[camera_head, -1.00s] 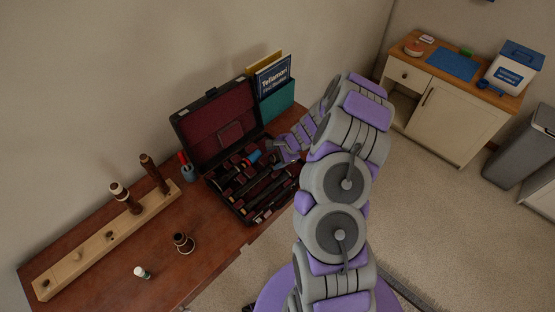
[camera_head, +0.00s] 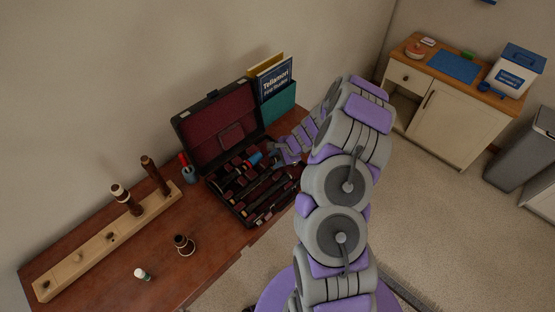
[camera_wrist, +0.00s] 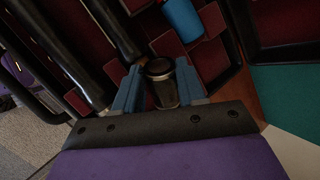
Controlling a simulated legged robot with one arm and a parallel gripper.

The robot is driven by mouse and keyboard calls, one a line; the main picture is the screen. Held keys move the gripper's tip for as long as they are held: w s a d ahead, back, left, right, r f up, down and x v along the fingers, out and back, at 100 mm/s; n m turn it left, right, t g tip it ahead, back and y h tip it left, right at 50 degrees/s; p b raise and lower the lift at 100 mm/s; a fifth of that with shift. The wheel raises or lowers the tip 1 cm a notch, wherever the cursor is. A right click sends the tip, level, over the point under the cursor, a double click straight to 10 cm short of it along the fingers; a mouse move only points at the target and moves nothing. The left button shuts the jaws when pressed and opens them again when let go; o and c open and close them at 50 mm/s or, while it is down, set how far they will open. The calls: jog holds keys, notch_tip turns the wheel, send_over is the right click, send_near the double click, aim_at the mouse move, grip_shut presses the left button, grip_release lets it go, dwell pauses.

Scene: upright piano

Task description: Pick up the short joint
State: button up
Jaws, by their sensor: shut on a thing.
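The short joint (camera_wrist: 161,85) is a short black cylinder with a ringed top end. In the wrist view it stands between the two blue-grey fingers of my gripper (camera_wrist: 160,88), which are shut on it. It is over the dark red lining of the open instrument case (camera_head: 213,122); I cannot tell whether it still touches the case. In the head view my gripper (camera_head: 279,151) is at the right part of the case, and the joint cannot be made out there.
A blue cylinder (camera_wrist: 182,18) lies beyond the joint, and long black instrument pieces (camera_wrist: 113,30) lie to its left. A wooden peg stand (camera_head: 80,258), a brown ringed piece (camera_head: 184,244) and a small white-capped bottle (camera_head: 142,273) are on the table.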

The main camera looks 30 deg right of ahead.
jog(key=shift+r, duration=0.55)
jog(key=r, duration=0.1)
jog(key=r+p, duration=0.1)
jog(key=shift+s+r, duration=0.25)
jog(key=shift+r, duration=0.15)
jog(key=s+a+r+p, duration=0.1)
jog(key=s+a, duration=0.2)
jog(key=s, duration=1.2)
jog(key=shift+a+p, duration=0.2)
jog(key=shift+p, duration=0.15)
